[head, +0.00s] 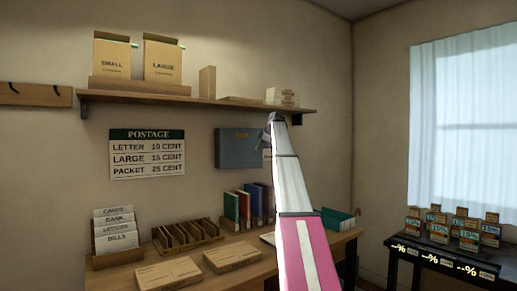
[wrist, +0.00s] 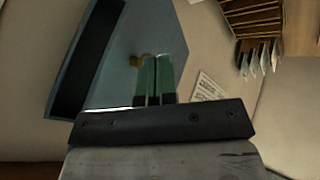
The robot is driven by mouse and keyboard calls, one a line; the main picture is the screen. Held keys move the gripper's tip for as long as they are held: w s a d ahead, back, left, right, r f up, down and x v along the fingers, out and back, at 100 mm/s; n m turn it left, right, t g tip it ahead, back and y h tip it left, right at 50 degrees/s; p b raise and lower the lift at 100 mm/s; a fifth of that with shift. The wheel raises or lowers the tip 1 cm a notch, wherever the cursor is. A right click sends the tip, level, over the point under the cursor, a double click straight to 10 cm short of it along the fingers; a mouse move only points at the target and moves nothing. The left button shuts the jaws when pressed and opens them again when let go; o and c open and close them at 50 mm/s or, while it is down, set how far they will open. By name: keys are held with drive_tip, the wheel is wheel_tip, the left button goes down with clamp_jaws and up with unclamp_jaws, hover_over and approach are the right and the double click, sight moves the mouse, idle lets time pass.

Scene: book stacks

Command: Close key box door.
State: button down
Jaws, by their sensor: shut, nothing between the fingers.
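The key box (head: 235,149) is a grey-blue box on the wall under the shelf, right of the postage sign. My gripper (head: 272,118) is raised in front of its right side and hides part of it. In the wrist view, the blue-grey door (wrist: 165,30) carries a small wooden knob (wrist: 136,60). A dark strip within a blue-grey edge lies left of the door; the door looks ajar, but how far is unclear. My gripper's green fingers (wrist: 155,60) are together and empty, close to the knob in the picture. I cannot tell whether they touch the door.
The wall shelf (head: 205,101) with boxes runs just above the key box. Below, the desk (head: 215,258) holds books (head: 245,207), a wooden sorter (head: 185,236) and parcels. A dark side table (head: 440,257) stands at the right by the window.

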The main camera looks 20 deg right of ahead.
drive_tip(key=w+d+n+y, duration=0.1)
drive_tip(key=w+n, duration=0.1)
drive_tip(key=w, duration=0.8)
drive_tip(key=shift+d+g, duration=0.15)
drive_tip(key=shift+g, duration=0.25)
